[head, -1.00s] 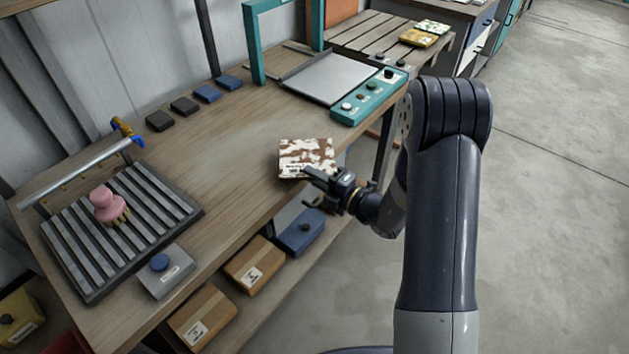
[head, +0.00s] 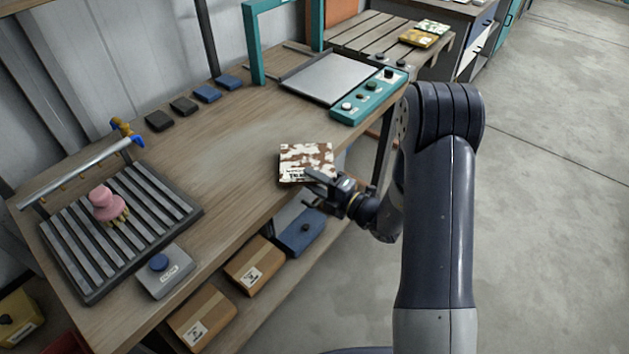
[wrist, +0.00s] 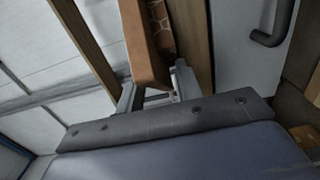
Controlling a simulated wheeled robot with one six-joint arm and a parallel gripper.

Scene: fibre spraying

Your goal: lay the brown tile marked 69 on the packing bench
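A brown-and-white blotched tile (head: 306,157) is at the front edge of a long wooden bench (head: 215,140) in the head view. Dark print shows along its near edge, but I cannot read a number. My gripper (head: 318,182) is at the tile's near right corner, and its fingers appear shut on it. The tile looks raised above the bench's front edge, though its exact height is unclear. The wrist view shows a brown slab (wrist: 147,45) beside a patterned brown face (wrist: 160,22) between the finger parts; I cannot tell for sure that it is the tile.
A teal frame and button panel (head: 370,98) stand at the bench's far end. A slatted table (head: 375,40) beyond holds a yellow-patterned tile (head: 417,38) and a green-patterned one (head: 433,27). Mid-bench is clear.

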